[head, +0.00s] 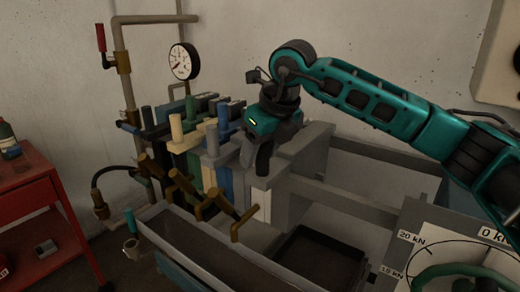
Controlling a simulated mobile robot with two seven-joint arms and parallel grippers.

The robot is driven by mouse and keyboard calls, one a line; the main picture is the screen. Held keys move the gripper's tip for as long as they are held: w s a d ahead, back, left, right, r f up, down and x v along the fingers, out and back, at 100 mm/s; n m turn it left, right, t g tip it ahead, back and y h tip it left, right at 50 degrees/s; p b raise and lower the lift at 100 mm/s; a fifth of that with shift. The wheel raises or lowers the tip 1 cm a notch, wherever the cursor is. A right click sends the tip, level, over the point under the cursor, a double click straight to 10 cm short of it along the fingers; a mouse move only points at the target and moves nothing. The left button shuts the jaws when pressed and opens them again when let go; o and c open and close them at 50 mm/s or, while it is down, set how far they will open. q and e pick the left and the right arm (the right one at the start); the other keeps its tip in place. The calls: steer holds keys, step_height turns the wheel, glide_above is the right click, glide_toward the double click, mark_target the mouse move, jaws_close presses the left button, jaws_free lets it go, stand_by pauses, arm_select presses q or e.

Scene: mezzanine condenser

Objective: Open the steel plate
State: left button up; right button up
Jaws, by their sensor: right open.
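A row of upright plates stands in a frame at the middle of the head view, in dark, cream, blue and pale grey colours. A thick grey plate (300,176) stands at the right end of the row and looks like the steel one, though I cannot be sure which plate is meant. My right gripper (256,160) points down at the near top of this end of the row, with its dark fingers apart and nothing seen between them. It partly hides the plates behind it, and I cannot tell whether it touches one. My left gripper is not in view.
Brown taps (183,183) stick out in front of the plates above a long metal trough (190,236). Grey rails run right, over a dark tray (322,262). A force dial (440,245) with a green wheel is at lower right. A red cart (40,205) stands left, a gauge (183,61) behind.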

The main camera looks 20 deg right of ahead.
steer(key=shift+c, duration=0.3)
jaws_close()
stand_by(0.4)
